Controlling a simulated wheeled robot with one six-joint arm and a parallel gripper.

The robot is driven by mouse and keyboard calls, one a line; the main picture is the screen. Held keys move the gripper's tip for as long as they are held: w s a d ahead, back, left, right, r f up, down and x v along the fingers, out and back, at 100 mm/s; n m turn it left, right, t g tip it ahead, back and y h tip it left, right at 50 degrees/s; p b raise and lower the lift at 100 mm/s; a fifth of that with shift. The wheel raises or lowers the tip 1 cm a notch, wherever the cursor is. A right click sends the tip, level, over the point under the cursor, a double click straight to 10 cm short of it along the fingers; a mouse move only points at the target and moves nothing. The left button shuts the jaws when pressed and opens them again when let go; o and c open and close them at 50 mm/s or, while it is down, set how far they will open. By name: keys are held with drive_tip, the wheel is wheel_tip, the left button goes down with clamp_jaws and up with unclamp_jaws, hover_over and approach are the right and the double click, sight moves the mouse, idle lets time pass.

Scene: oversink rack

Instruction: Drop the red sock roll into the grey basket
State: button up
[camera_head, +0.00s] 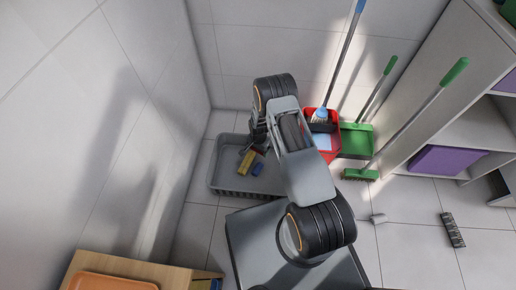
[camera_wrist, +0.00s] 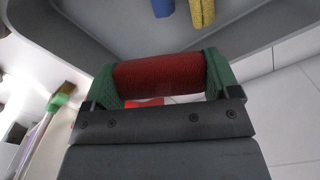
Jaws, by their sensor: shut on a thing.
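The red sock roll (camera_wrist: 160,76) is clamped between the two green-padded fingers of my gripper (camera_wrist: 162,82) in the wrist view. The grey basket (camera_head: 228,186) stands on the tiled floor against the wall in the head view, and my arm covers its right part. In the wrist view the basket (camera_wrist: 75,45) fills the top, with the roll in front of its near side. In the head view the roll is hidden behind my arm. A yellow roll (camera_wrist: 201,10) and a blue roll (camera_wrist: 163,7) lie in the basket.
A shelf with a purple box (camera_head: 450,160) is at the right. A dark brush head (camera_head: 453,230) lies on the floor. An orange tray (camera_head: 112,282) is at lower left.

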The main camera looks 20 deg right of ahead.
wheel_tip(320, 180, down, 6)
drive_tip(key=b, duration=0.3)
drive_tip(key=shift+r+b, duration=0.25)
drive_tip(key=shift+b, duration=0.05)
drive_tip(key=o, duration=0.8)
drive_tip(key=shift+c, duration=0.2)
drive_tip(key=shift+r, duration=0.1)
wheel_tip(320, 180, up, 14)
drive_tip(key=p, duration=0.5)
drive_tip(key=shift+f, duration=0.2)
